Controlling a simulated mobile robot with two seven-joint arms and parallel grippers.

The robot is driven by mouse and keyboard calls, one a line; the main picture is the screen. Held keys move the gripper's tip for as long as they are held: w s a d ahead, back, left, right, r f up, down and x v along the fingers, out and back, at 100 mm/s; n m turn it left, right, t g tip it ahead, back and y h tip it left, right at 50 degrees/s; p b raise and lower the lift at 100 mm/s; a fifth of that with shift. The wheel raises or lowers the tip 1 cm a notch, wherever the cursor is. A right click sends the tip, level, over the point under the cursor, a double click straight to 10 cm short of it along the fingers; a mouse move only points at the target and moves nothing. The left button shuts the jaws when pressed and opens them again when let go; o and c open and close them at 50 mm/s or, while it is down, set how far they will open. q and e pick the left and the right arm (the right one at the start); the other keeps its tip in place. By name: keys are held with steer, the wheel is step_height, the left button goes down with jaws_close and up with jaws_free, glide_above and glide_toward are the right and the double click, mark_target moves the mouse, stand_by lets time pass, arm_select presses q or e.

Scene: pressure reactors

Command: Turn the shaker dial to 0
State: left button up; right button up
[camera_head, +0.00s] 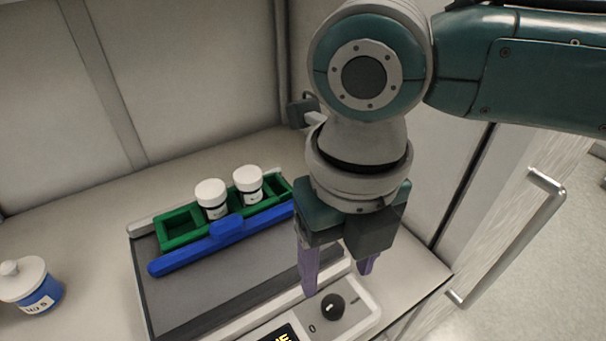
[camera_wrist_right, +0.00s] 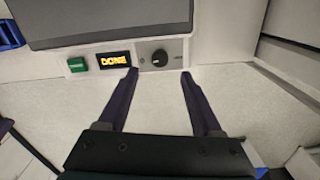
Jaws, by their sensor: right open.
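The shaker (camera_head: 222,278) has a dark platform and a light front panel. Its black dial (camera_head: 333,307) sits on the panel, with a 0 mark to its left. The dial (camera_wrist_right: 160,58) also shows in the right wrist view, beyond and between my fingertips. A lit display (camera_wrist_right: 114,59) beside it reads DONE. My right gripper (camera_head: 339,280) is open and empty, just above and behind the dial in the head view. In the right wrist view its fingers (camera_wrist_right: 159,72) point toward the panel, apart from the dial. My left gripper is not in view.
A green rack (camera_head: 180,228) with two white-capped bottles (camera_head: 211,198) stands on the platform behind a blue clamp bar (camera_head: 222,240). A blue-labelled bottle (camera_head: 31,287) stands at the left. A green button (camera_wrist_right: 77,65) is left of the display. A door handle (camera_head: 512,240) is at the right.

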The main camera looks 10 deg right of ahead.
step_height(320, 180, up, 3)
stand_by(0.5)
